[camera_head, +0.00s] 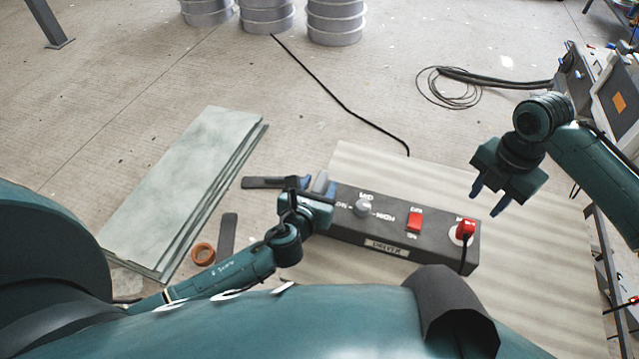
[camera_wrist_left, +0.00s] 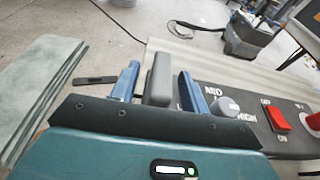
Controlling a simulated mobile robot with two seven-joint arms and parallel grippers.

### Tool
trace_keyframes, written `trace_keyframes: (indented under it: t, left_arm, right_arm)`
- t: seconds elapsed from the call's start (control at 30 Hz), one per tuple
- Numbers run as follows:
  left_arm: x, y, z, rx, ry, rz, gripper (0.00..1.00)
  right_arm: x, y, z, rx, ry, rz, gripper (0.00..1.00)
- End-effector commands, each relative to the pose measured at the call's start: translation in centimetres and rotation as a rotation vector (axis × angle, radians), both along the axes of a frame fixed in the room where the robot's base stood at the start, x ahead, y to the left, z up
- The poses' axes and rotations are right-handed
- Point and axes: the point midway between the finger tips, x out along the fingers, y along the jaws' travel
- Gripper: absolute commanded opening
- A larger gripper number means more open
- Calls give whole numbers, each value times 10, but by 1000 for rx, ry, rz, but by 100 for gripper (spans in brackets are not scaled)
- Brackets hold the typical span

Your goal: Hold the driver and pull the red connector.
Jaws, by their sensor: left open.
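The driver (camera_head: 392,226) is a long dark box with a grey knob, a red rocker switch and a name label, lying on a pale sheet. The red connector (camera_head: 465,229) is plugged in at its right end, with a black cable hanging down. It shows partly at the right edge of the left wrist view (camera_wrist_left: 314,121). My left gripper (camera_head: 318,184) is at the driver's left end. In the left wrist view its blue fingers stand either side of a grey upright block (camera_wrist_left: 159,78), with gaps. My right gripper (camera_head: 487,198) is open and empty, above and behind the connector.
Stacked greenish panels (camera_head: 185,180) lie at left. An orange ring (camera_head: 203,253) and dark flat bars are near my left arm. A pale sheet (camera_head: 390,165) lies under the driver. Grey drums (camera_head: 336,22) stand at the back. A black cable crosses the floor, and equipment stands at right.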

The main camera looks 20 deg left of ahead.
Motion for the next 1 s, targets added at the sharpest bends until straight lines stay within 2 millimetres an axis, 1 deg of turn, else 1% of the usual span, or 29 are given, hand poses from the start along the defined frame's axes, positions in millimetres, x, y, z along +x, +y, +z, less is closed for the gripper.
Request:
trace_keyframes:
  t: [0.13,0.4,0.47,0.9,0.97,1.0]
  left_arm:
    - [8,-1,-2,-2,0,0,45]
    - [9,-1,-2,-3,0,-1,45]
    - [8,-1,-3,-2,0,0,41]
    - [8,0,-3,-1,0,-1,5]
    - [8,0,-3,-1,0,-1,0]
    - [8,0,-3,-1,0,-1,0]
  right_arm:
    - [0,0,0,0,0,0,36]
    - [0,0,0,0,0,0,36]
    - [0,0,0,0,0,0,36]
    - [0,0,0,0,0,0,36]
    - [0,0,0,0,0,0,36]
    - [0,0,0,0,0,0,36]
